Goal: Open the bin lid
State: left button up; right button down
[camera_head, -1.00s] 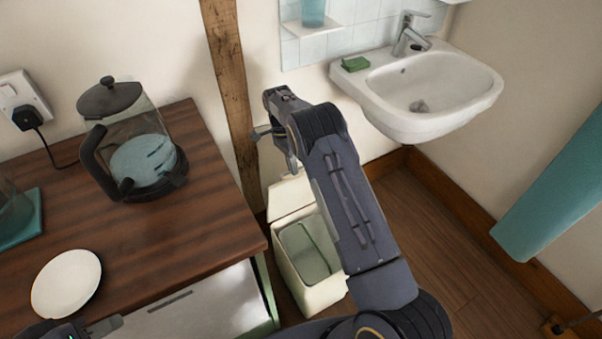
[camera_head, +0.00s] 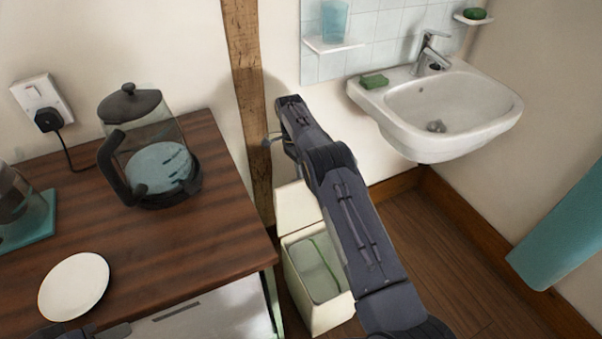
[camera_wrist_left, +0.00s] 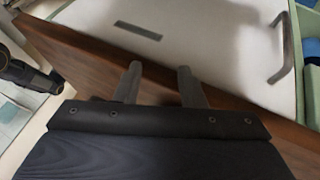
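The cream bin (camera_head: 327,316) stands on the floor between the wooden counter and the wall, below the basin. Its lid (camera_head: 297,207) is raised, tilted up at the back near the post, and the open top shows a pale greenish inside. My right arm reaches over the bin's right side and partly covers it. My right gripper (camera_head: 279,143) is above the raised lid, beside the wooden post, with no visible contact; its fingers are too small and partly hidden to tell their opening. My left gripper (camera_wrist_left: 158,82) is open and empty near the counter's front edge.
The wooden counter (camera_head: 190,238) holds a glass kettle (camera_head: 150,150), a white plate (camera_head: 74,286) and a glass vessel on a teal mat. The basin (camera_head: 435,110) juts from the wall at right. A teal cloth (camera_head: 560,235) hangs at far right. Floor right of the bin is clear.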

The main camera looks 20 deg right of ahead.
jog(key=c, duration=1.5)
grip_release()
jog(key=shift+d+f, duration=0.1)
jog(key=shift+f, duration=0.5)
jog(key=s+r, duration=0.1)
jog(key=r, duration=0.2)
jog(key=s+a+r, duration=0.1)
jog(key=s+r, duration=0.1)
jog(key=r, duration=0.1)
jog(key=s+a+r, duration=0.1)
jog(key=r, duration=0.2)
jog(key=shift+s+r, duration=0.25)
jog(key=shift+s, duration=0.1)
jog(key=s+a+r, duration=0.1)
jog(key=s, duration=0.1)
jog(key=s+a+r, duration=0.1)
jog(key=s, duration=0.2)
jog(key=s+a+r, duration=0.1)
jog(key=s+r, duration=0.1)
jog(key=s, duration=0.1)
jog(key=shift+s+a, duration=0.2)
jog(key=shift+a, duration=0.05)
